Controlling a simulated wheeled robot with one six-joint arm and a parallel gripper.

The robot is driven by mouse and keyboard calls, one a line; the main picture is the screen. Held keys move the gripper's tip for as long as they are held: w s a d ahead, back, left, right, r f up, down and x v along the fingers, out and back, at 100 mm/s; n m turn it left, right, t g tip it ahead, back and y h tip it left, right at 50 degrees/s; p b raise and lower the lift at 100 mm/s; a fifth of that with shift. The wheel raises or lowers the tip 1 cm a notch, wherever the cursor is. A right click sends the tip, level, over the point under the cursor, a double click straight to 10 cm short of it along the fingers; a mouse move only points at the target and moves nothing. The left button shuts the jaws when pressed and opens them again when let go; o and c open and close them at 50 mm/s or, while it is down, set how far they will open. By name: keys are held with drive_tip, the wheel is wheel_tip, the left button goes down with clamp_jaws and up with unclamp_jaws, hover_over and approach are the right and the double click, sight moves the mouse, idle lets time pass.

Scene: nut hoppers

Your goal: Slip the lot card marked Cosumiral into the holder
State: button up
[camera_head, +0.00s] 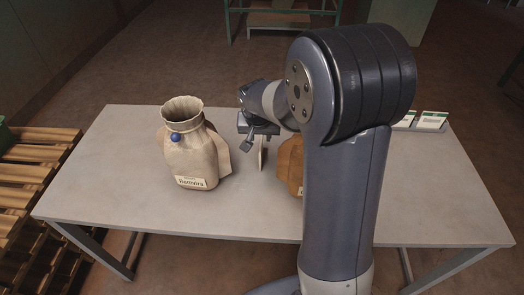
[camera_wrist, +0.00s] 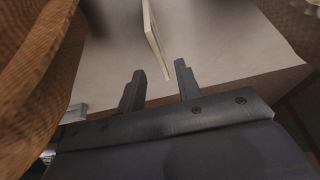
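My gripper (camera_wrist: 160,80) is open, its two dark fingers apart with nothing between them. In the head view my gripper (camera_head: 257,143) is low over the middle of the table. A thin pale upright plate (camera_wrist: 152,32) stands just beyond the fingertips, seen nearly edge-on; it also shows beside the gripper in the head view (camera_head: 263,156). I cannot tell whether it is a card or the holder. Several white and green cards (camera_head: 432,119) lie at the table's right rear, partly behind my arm. No marking Cosumiral is readable.
A beige sack (camera_head: 190,150) with a small name label stands left on the table (camera_head: 110,190). A brown sack (camera_head: 291,163) is mostly hidden behind my arm; brown cloth (camera_wrist: 35,70) fills the wrist view's left. Wooden pallets (camera_head: 30,165) stand left.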

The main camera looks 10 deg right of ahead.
sight(261, 143)
drive_tip(key=x, duration=0.5)
drive_tip(key=shift+s+f, duration=0.1)
drive_tip(key=shift+f+b, duration=0.25)
drive_tip(key=shift+b, duration=0.15)
idle(0.3)
drive_tip(key=shift+c, duration=0.4)
clamp_jaws()
